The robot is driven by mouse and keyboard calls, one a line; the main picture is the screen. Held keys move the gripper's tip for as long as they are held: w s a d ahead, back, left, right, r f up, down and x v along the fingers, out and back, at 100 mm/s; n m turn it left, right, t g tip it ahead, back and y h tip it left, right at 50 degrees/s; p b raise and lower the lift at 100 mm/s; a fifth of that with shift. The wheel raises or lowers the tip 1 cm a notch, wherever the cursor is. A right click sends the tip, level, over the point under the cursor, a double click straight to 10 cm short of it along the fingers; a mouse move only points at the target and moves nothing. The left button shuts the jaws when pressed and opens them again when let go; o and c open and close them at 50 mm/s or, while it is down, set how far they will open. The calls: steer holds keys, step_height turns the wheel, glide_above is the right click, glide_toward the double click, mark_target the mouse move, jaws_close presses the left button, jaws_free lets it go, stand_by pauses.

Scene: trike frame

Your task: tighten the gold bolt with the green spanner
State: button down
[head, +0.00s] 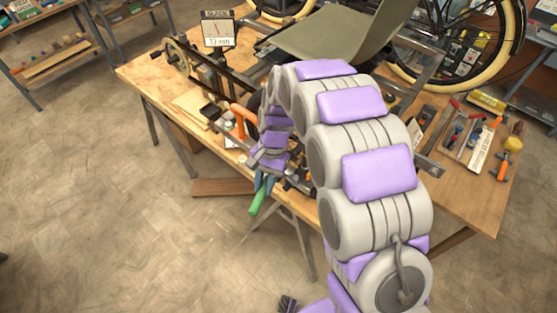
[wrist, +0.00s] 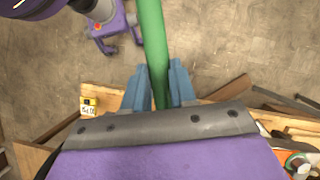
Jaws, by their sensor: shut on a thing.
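My gripper (wrist: 158,88) is shut on the green spanner (wrist: 152,40), its blue fingers on either side of the green handle in the wrist view. The spanner runs up and away from the fingers. In the head view the green handle (head: 258,199) hangs out past the near edge of the workbench, below my blue fingertips (head: 268,181). The spanner's far end is not clear in either view. I cannot make out the gold bolt; my arm covers part of the bench and the frame there.
The wooden workbench (head: 150,78) carries a dark metal frame, an orange-handled tool (head: 243,115) and a "BLACK" sign (head: 218,29). A tool tray (head: 466,135) lies at the right. A bicycle wheel stands behind. The floor (head: 130,215) in front is mostly open.

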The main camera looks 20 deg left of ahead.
steer(key=shift+r+p, duration=0.35)
steer(key=shift+r, duration=0.5)
steer(key=shift+r+p, duration=0.8)
steer(key=shift+r, duration=1.15)
